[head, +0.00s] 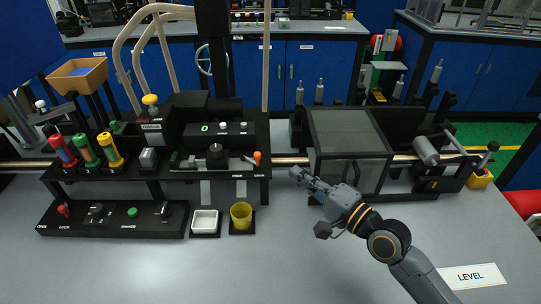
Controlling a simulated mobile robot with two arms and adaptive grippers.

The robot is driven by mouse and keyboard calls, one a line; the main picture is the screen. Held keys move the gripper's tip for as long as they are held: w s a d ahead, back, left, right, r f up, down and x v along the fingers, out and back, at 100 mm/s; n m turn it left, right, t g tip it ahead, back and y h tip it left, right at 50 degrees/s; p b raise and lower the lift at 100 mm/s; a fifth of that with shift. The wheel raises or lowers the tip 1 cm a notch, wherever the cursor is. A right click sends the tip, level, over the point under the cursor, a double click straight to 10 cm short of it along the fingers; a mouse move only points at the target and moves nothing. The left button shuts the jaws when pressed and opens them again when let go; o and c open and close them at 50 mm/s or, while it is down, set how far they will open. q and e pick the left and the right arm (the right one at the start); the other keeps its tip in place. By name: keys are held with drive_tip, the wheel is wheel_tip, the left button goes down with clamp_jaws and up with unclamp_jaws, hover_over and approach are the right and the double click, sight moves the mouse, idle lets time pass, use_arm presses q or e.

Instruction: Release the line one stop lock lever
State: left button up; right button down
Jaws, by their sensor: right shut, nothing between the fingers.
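A small lever with an orange handle (257,158) stands at the right end of the black machine bench (215,178). The labels FREE and LOCK are on the bench front below it, and the handle is at the LOCK side. My right gripper (298,174) comes in from the lower right, shut and empty. Its tips point left and up, a short way right of the lever and apart from it, in front of the clear-sided box (348,140). My left gripper is out of view.
A lower panel (110,222) holds a red switch, knobs and a green button. A white tray (205,222) and a yellow cup (241,215) stand below the lever.

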drive_tip(key=p+x, duration=0.1)
drive_tip(key=x, duration=0.9)
drive_tip(key=shift+w, duration=0.1)
drive_tip(key=shift+r+p, duration=0.1)
drive_tip(key=shift+p, duration=0.25)
